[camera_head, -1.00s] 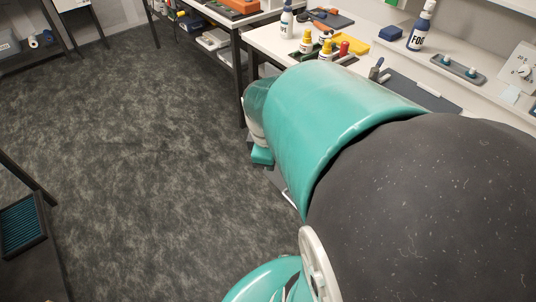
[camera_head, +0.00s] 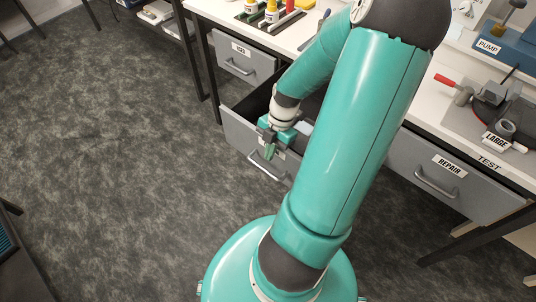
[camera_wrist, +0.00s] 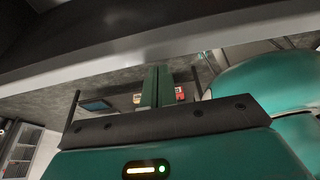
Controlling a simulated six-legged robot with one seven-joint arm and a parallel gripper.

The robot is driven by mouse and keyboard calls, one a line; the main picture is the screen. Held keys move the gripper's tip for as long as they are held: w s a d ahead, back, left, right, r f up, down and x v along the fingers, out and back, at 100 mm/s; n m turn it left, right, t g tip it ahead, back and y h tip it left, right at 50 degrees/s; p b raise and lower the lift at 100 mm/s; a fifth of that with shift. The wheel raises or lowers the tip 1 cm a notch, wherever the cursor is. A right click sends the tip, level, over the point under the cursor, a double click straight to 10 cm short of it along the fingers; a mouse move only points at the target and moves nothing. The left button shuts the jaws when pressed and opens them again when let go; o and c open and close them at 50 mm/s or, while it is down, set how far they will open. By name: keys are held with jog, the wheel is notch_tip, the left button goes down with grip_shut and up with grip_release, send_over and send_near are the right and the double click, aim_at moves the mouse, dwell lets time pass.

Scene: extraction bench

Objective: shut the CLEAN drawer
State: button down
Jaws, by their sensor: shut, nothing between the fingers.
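A grey drawer (camera_head: 237,135) under the bench stands pulled out in the head view, with a bar handle on its front. My gripper hides its label, so I cannot read CLEAN on it. My gripper (camera_head: 269,153) is shut and empty, just at the front panel near the handle; I cannot tell whether it touches. In the wrist view my shut fingers (camera_wrist: 157,87) point away from the camera, below a pale grey edge that crosses the picture. My arm covers the drawer's right part.
A labelled drawer (camera_head: 246,62) at upper left and the REPAIR drawer (camera_head: 450,176) at right look shut. The white benchtop (camera_head: 268,38) carries bottles and tools; a blue PUMP unit (camera_head: 505,46) stands at far right. Dark floor (camera_head: 120,150) is free at left.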

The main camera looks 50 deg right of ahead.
aim_at(265, 170)
jog(key=x, duration=0.8)
jog(key=shift+f, duration=0.1)
